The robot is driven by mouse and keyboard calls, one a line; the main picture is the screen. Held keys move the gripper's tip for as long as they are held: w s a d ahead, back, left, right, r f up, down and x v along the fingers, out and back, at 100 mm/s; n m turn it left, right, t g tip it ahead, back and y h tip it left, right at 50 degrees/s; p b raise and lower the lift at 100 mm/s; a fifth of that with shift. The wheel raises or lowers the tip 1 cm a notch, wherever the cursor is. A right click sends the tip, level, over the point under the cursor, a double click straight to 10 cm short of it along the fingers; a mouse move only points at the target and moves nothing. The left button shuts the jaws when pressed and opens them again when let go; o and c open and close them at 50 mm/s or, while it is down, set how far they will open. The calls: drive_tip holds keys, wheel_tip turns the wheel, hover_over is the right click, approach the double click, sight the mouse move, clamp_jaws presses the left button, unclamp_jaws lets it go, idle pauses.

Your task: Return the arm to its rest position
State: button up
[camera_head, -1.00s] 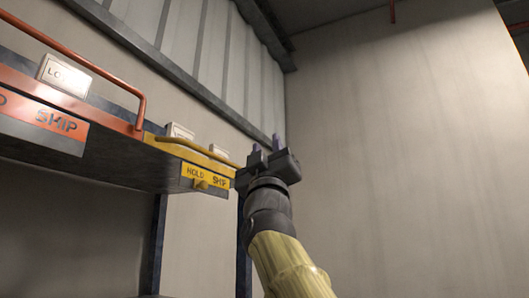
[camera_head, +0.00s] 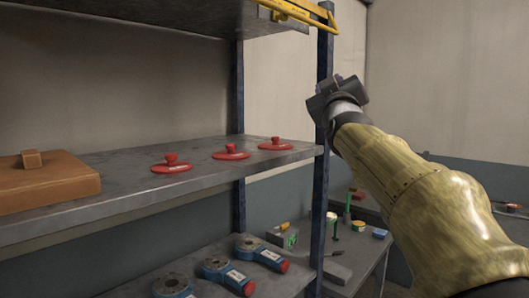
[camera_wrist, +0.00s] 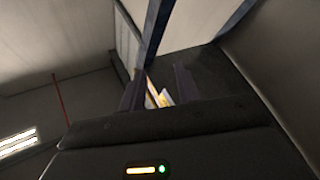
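My arm reaches up from the lower right in the head view, and my gripper (camera_head: 336,92) is raised beside the blue shelf post, seen from behind. Its fingertips are hard to make out there. In the wrist view the two dark fingers of my gripper (camera_wrist: 160,88) stand apart with nothing held between them. A yellow and white patch (camera_wrist: 157,95) shows in the gap, apparently farther off. Whether the gripper touches the post cannot be told.
A grey shelf (camera_head: 130,183) holds a brown case (camera_head: 45,185) and three red lidded discs (camera_head: 231,152). Blue tools (camera_head: 222,270) lie on the shelf below. A blue post (camera_head: 321,150) stands close to my gripper. A bench (camera_head: 350,262) with small items is behind. The upper right is clear.

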wheel_tip(320, 180, down, 36)
drive_tip(key=s+m+g+y, duration=0.1)
drive_tip(key=s+m+g, duration=0.1)
drive_tip(key=g, duration=0.8)
drive_tip(key=s+f+m+g, duration=0.4)
drive_tip(key=s+f+g, duration=0.6)
drive_tip(key=s+f, duration=1.55)
drive_tip(key=w+p+v, duration=0.2)
drive_tip(key=p+v, duration=0.7)
drive_tip(key=w+r+p+v, duration=0.1)
drive_tip(key=w+p+v, duration=0.1)
drive_tip(key=p+v, duration=0.7)
drive_tip(key=shift+w+d, duration=0.45)
drive_tip(key=shift+d, duration=0.05)
drive_tip(key=shift+r, duration=0.1)
drive_tip(key=shift+d, duration=0.1)
